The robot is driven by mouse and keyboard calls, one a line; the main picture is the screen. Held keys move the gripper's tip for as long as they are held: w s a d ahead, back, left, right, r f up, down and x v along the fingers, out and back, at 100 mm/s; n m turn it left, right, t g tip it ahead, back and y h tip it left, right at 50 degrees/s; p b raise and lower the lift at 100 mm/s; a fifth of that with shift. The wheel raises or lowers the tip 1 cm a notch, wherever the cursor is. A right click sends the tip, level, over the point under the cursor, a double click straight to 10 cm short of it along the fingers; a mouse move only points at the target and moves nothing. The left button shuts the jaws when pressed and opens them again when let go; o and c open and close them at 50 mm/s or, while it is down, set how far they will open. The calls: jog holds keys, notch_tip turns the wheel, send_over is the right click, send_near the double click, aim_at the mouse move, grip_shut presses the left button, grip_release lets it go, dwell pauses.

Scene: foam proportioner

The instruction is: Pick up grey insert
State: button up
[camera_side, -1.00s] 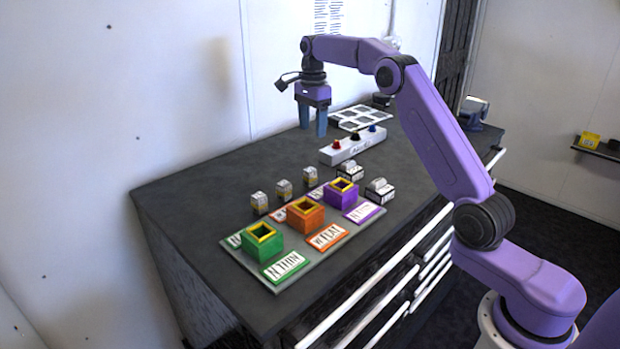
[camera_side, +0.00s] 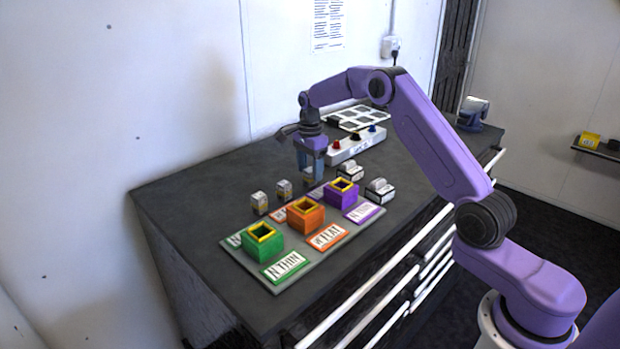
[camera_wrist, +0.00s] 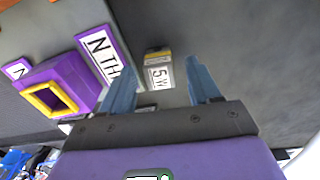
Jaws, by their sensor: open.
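A small grey insert (camera_wrist: 158,74) with a yellow-and-dark band and a white printed label shows between my fingers in the wrist view. My gripper (camera_wrist: 164,72) is open, with one blue finger on each side of this insert; whether either finger touches it is unclear. In the side view my gripper (camera_side: 311,176) points down at the far end of the row of small inserts and mostly hides that insert. Two similar grey inserts stand nearer the camera, one in the middle (camera_side: 284,188) and one at the left (camera_side: 259,203).
A grey board (camera_side: 322,256) carries green (camera_side: 263,244), orange (camera_side: 306,217) and purple (camera_side: 341,195) open-topped holders with labels. Two grey-and-black blocks (camera_side: 350,171) (camera_side: 380,190) stand right of my gripper. A knobbed control box (camera_side: 357,146) and white grid tray (camera_side: 360,117) lie behind.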

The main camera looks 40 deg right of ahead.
jog(key=shift+f, duration=0.75)
jog(key=c, duration=1.1)
jog(key=shift+r, duration=0.15)
